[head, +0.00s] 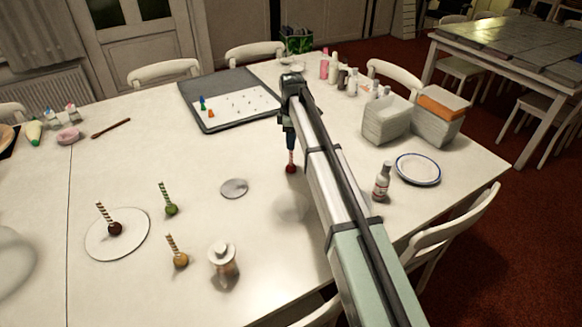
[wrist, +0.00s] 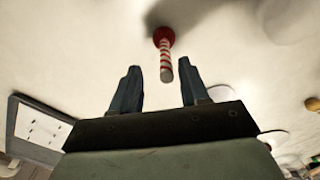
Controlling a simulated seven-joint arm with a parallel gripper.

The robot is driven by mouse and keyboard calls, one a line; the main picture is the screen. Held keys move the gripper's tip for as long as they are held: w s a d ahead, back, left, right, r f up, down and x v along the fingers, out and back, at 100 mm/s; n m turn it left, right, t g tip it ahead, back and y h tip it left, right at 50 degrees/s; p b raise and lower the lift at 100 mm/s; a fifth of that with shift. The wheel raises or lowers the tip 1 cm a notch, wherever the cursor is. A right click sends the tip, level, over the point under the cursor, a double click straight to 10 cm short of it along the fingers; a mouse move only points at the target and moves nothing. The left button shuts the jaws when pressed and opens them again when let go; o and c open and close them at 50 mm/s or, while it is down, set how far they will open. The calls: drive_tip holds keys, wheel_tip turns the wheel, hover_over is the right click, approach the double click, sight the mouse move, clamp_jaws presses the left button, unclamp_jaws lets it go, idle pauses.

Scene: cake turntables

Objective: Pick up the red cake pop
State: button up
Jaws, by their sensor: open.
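The red cake pop (head: 291,168) is on the white table near the middle of the head view, with its striped stick pointing up. In the wrist view its red ball (wrist: 164,36) and its red-and-white stick (wrist: 166,62) show just beyond my fingertips. My gripper (head: 290,135) is above the cake pop, pointing down. In the wrist view my gripper (wrist: 158,78) is open, and the stick's free end lies roughly midway between the two fingers. I cannot tell how deep the stick is between them.
Dark brown (head: 115,228), green (head: 171,209) and yellow (head: 181,261) cake pops stand to the left. A small bottle (head: 382,182), a blue-rimmed plate (head: 418,169) and white boxes (head: 386,121) are to the right. A grey tray (head: 215,124) lies behind.

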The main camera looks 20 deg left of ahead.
hover_over(292, 165)
drive_tip(key=shift+w+a+f, duration=0.1)
drive_tip(key=shift+w+f, duration=0.05)
drive_tip(key=shift+f, duration=1.1)
drive_tip(key=shift+w+a+f, duration=0.1)
drive_tip(key=shift+f, duration=1.15)
clamp_jaws()
